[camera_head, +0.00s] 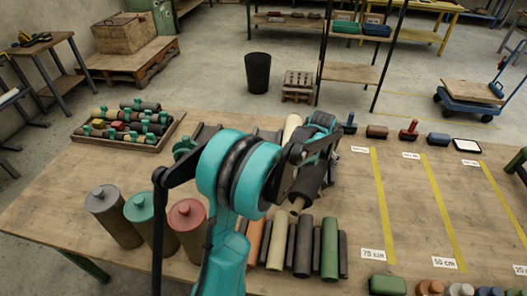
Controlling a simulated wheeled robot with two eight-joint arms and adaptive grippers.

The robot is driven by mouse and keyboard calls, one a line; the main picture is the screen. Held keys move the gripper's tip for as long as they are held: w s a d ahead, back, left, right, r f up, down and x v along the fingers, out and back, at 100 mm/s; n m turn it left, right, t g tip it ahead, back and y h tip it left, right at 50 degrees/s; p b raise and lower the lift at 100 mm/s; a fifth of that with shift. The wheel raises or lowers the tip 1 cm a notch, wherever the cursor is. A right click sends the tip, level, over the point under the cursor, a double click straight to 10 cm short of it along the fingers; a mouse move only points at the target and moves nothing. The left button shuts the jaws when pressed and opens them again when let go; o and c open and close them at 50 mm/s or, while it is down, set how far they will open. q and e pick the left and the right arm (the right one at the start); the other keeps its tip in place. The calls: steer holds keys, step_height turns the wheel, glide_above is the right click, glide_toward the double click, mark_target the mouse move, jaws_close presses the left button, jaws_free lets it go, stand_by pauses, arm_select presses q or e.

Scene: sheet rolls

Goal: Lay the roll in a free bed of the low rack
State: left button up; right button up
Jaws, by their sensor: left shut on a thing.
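My left gripper (312,160) is at the middle of the table, partly hidden by its own teal arm. It is shut on a dark roll (309,181), whose pale lower end shows just above the lying rolls. Several rolls lie side by side in front of the arm: orange, beige (277,243), dark (303,246) and green (330,248). A pale roll end (291,127) shows behind the arm. The arm hides much of the middle of the table, and I cannot make out the low rack's free beds. Only a teal and black piece of my right arm shows at the right edge.
A wooden tray (79,134) of small rolls stands at the back left. Small tools and blocks (377,132) line the back right. Yellow strips (383,205) mark the mostly clear right side.

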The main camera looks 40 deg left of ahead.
arm_select(q)
steer(key=w+a+n, duration=0.1)
steer(key=w+a, duration=0.3)
steer(key=a, duration=0.3)
steer(key=w+a+n, duration=0.1)
steer(key=w+a, duration=0.3)
steer(key=a, duration=0.3)
steer(key=w+a+n+y, duration=0.1)
steer(key=w+a, duration=0.3)
steer(key=a, duration=0.3)
steer(key=shift+w+g, duration=0.1)
steer(key=shift+g, duration=0.2)
steer(key=shift+a+f, duration=0.15)
steer(key=shift+a, duration=0.1)
steer(key=shift+s+a+f+b, duration=0.85)
steer(key=shift+s+a+f, duration=0.5)
steer(key=shift+f, duration=0.4)
steer(key=shift+s+a+f+b, duration=0.8)
steer(key=shift+s+a+f, duration=0.4)
steer(key=shift+s+f, duration=0.45)
steer(key=shift+s+a+f+b, duration=0.85)
steer(key=shift+s+a+f, duration=0.45)
steer(key=shift+f, duration=0.6)
steer(key=shift+f, duration=0.25)
steer(key=o, duration=1.6)
steer(key=shift+f, duration=0.15)
steer(key=shift+c, duration=0.2)
steer(key=o, duration=0.3)
steer(key=shift+d+r, duration=0.1)
steer(key=shift+r, duration=0.1)
